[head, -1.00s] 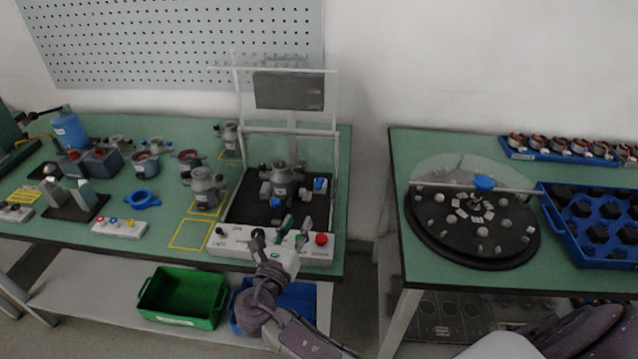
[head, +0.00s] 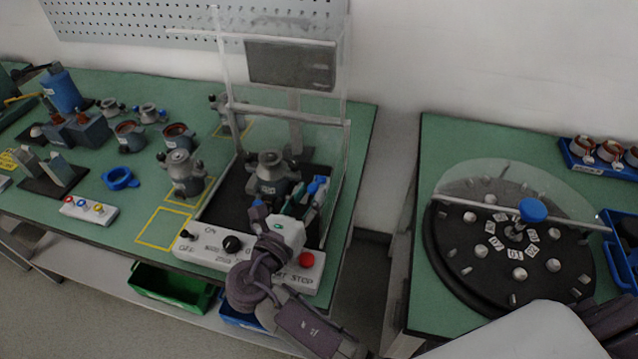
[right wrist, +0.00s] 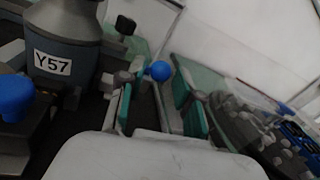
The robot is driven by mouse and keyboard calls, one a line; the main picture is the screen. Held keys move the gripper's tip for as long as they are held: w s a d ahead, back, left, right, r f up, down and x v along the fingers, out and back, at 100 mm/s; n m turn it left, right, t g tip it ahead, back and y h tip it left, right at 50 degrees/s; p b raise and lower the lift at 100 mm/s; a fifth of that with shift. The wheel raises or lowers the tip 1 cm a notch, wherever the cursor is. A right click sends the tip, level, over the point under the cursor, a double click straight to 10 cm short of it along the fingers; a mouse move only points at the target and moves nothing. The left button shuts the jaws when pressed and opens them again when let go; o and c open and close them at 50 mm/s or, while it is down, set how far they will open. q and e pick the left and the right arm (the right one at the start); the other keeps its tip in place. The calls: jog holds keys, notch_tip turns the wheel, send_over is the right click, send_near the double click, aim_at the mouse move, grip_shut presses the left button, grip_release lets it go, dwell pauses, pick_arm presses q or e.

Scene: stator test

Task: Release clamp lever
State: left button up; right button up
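A grey stator housing (head: 268,175) stands upright in the test fixture; in the right wrist view (right wrist: 55,45) it carries the label Y57. Blue clamp parts (head: 318,188) are beside it. In the right wrist view a round blue lever knob (right wrist: 160,71) shows beyond and between my fingertips, and another blue knob (right wrist: 14,97) is at the left edge. My right gripper (head: 300,199) is open over the fixture's right front, its teal fingers apart (right wrist: 155,92). I cannot tell whether it touches the lever. My left gripper is not in view.
A control panel (head: 205,245) with a black dial and red stop button (head: 306,259) edges the fixture's front. A clear guard frame (head: 225,70) stands raised behind. Another housing (head: 180,175) stands to the left. A round black turntable (head: 470,290) is on the right table.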

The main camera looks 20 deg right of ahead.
jog(key=shift+w+d, duration=0.1)
jog(key=shift+r, duration=0.1)
jog(key=shift+c, duration=0.3)
grip_shut()
